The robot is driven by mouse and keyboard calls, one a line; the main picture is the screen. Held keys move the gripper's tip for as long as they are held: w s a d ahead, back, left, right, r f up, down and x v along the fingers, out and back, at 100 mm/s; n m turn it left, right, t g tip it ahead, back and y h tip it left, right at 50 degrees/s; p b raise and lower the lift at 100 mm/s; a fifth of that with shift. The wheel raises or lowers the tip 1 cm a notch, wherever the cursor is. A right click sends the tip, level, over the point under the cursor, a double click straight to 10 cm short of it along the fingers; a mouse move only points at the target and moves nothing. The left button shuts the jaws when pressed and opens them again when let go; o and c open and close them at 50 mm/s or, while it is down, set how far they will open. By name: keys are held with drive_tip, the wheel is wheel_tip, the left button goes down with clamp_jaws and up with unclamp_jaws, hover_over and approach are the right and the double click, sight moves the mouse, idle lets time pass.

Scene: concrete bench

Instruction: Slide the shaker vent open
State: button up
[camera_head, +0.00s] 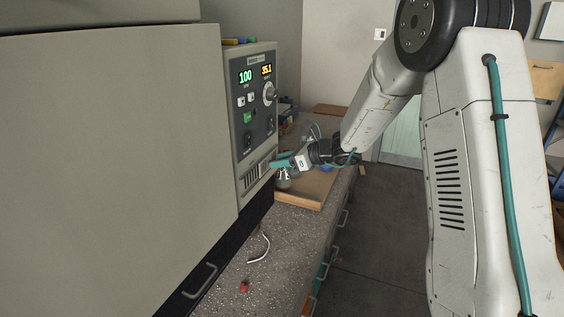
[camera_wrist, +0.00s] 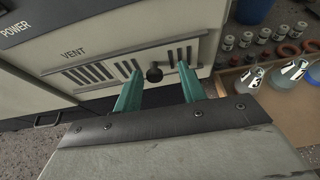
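The shaker (camera_head: 120,130) is a large beige-grey cabinet at the left of the head view, with a control panel on its right end. Its vent (camera_wrist: 90,74), a slotted strip under the word VENT, crosses the upper left of the wrist view; it also shows low on the panel in the head view (camera_head: 251,178). A small black knob (camera_wrist: 154,74) stands out from the vent. My gripper (camera_wrist: 160,69) is open, its two teal fingers pointing at the vent. The knob shows between the fingertips with a gap each side. In the head view my gripper (camera_head: 281,163) is close to the panel.
A wooden tray (camera_head: 308,190) with glass flasks (camera_wrist: 290,75) stands on the speckled bench (camera_head: 285,235), right of the vent. Several small jars (camera_wrist: 245,40) and red rings stand behind it. A pale cable (camera_head: 262,247) and a small red item (camera_head: 244,286) lie on the bench in front.

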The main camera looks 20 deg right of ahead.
drive_tip(key=shift+a, duration=0.1)
drive_tip(key=v, duration=0.7)
drive_tip(key=shift+s+d, duration=0.2)
drive_tip(key=shift+d, duration=0.05)
drive_tip(key=shift+r, duration=0.15)
